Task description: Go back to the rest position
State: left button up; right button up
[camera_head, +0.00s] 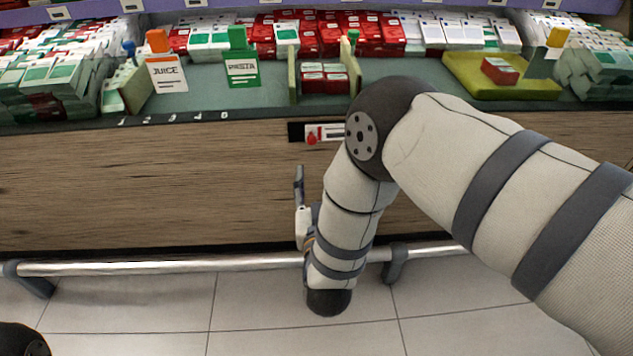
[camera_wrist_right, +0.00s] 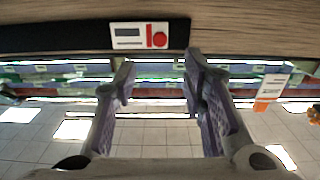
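My right arm comes in from the right, bends at a dark joint and hangs down in front of the counter. My right gripper (camera_head: 299,185) is seen side-on beside the forearm, before the wooden counter front (camera_head: 150,185). In the right wrist view the two fingers (camera_wrist_right: 160,72) stand apart with nothing between them, so it is open and empty. My left gripper is not in view; only a dark rounded part, probably of my left arm, shows at the bottom left corner of the head view.
A green counter top (camera_head: 400,72) holds many red and white-green boxes, an orange sign (camera_head: 168,74), a green sign (camera_head: 242,69) and a yellow-green tray (camera_head: 466,87). A label (camera_head: 322,134) sits under its edge. A metal rail (camera_head: 160,266) runs low in front; tiled floor is clear.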

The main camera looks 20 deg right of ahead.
jog(key=shift+s+a, duration=0.15)
jog(key=shift+s, duration=0.35)
